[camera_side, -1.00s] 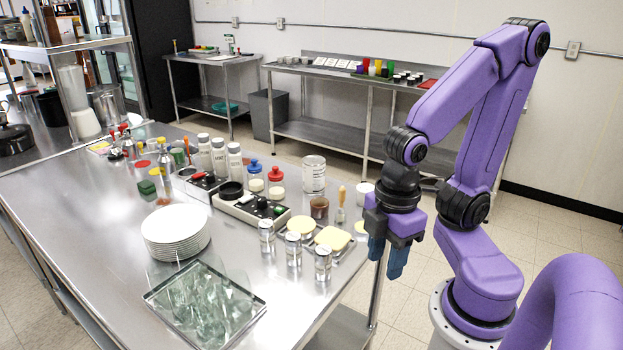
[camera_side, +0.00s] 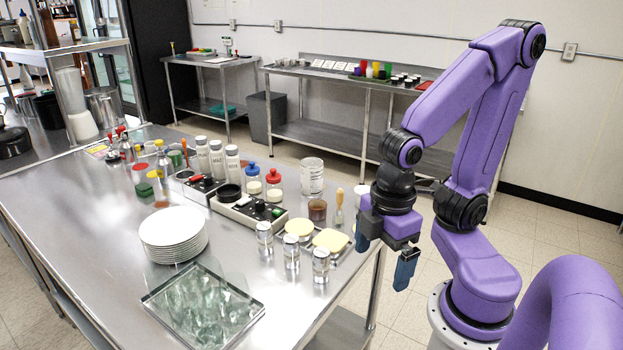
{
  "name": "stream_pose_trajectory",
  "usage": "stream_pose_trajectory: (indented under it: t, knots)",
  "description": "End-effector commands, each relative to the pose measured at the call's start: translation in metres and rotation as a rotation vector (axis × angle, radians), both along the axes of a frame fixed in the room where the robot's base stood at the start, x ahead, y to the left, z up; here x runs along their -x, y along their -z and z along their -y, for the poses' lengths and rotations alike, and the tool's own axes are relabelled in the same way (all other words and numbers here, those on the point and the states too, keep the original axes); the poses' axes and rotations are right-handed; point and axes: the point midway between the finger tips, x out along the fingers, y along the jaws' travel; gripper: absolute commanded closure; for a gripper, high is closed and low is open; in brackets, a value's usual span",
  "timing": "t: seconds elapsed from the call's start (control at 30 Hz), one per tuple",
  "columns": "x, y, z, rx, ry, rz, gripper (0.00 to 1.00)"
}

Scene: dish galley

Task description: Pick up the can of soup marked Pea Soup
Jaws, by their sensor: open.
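Three small silvery cans with pale labels stand upright in a slanting row near the table's front right edge: a left can (camera_side: 265,238), a middle can (camera_side: 291,251) and a right can (camera_side: 321,265). The labels are too small to read, so I cannot tell which is the Pea Soup can. My gripper (camera_side: 384,257) points down at the table's right edge, right of the small cans and apart from them. Its blue fingers are spread wide with nothing between them.
Yellow-topped items (camera_side: 330,240), a brown jar (camera_side: 317,210) and a brush (camera_side: 339,207) crowd behind the small cans. A glass-filled tray (camera_side: 150,303) and a plate stack (camera_side: 172,236) lie to the left. The table (camera_side: 80,225) is bare at far left.

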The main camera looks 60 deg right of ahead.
Motion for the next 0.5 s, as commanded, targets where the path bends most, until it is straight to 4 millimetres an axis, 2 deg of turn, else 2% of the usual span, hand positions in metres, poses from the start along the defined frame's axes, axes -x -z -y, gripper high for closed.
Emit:
stream_pose_trajectory:
  t: [0.07, 0.17, 0.37, 0.5]
  knots:
    - [-0.014, 0.002, 0.002, 0.038, -0.007, 0.021, 0.0]
    - [-0.046, 0.006, 0.01, 0.127, -0.031, 0.068, 0.0]
    - [-0.133, 0.015, 0.043, 0.387, -0.119, 0.149, 0.0]
    - [-0.19, 0.021, 0.076, 0.57, -0.195, 0.164, 0.0]
